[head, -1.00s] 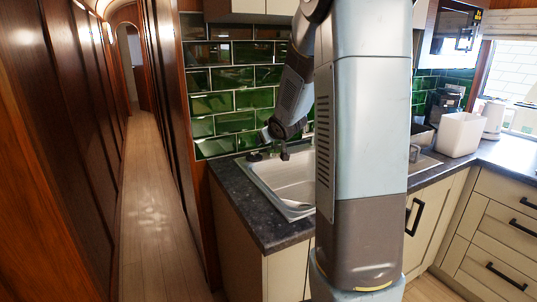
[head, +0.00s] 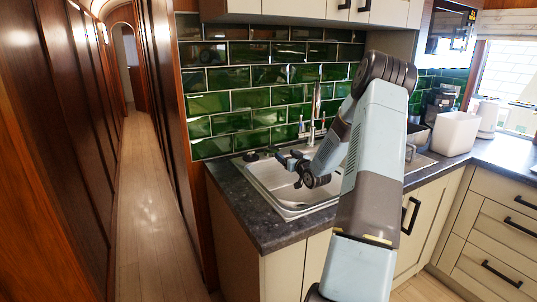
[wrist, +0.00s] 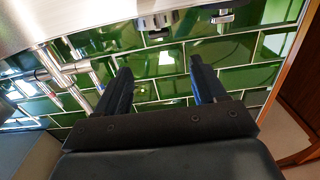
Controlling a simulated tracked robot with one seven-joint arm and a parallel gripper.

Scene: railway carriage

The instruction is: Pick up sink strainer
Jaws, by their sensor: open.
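I cannot make out the sink strainer for certain. A small dark object (head: 250,156) lies on the counter at the back left corner of the steel sink (head: 262,180); it is too small to identify. In the wrist view a small metallic item (wrist: 158,20) and a dark-and-silver item (wrist: 222,14) show at the top edge, partly cut off. My gripper (head: 284,158) is over the back left part of the sink, to the right of the dark object. The wrist view shows its two fingers (wrist: 160,82) apart with nothing between them, facing green tiles.
A chrome tap (head: 314,112) stands behind the sink, close to my arm. The green tiled wall (head: 235,100) is right behind. A white bin (head: 455,133) and a dark coffee machine (head: 437,105) stand on the counter at right. The corridor floor (head: 155,210) at left is clear.

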